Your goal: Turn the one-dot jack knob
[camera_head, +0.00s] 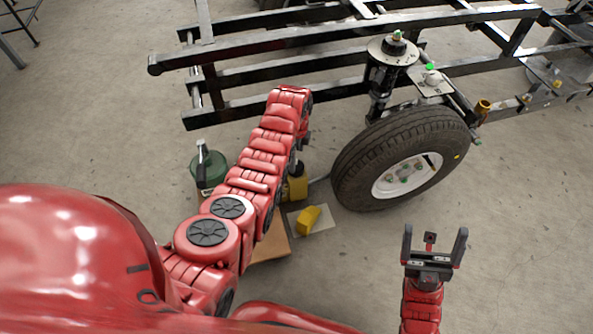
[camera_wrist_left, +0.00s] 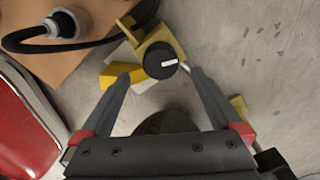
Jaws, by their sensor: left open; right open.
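In the left wrist view a round black knob (camera_wrist_left: 160,60) with a white line sits on a yellow jack body (camera_wrist_left: 166,34). I see no dot marking on it. My left gripper (camera_wrist_left: 158,74) is open. The knob shows between and slightly beyond its fingertips, and I see no contact. In the head view the yellow jack (camera_head: 298,186) is partly hidden behind my left arm, beside the wheel, and the left fingers are mostly hidden there. My right gripper (camera_head: 435,240) is open and empty, in front of the wheel.
A tyre (camera_head: 352,165) on a black frame (camera_head: 270,42) stands right of the jack. A yellow block (camera_head: 309,219) lies on a pale sheet, near a brown board (camera_head: 272,250). A green container (camera_head: 193,170) stands left of my arm. Floor at the right is clear.

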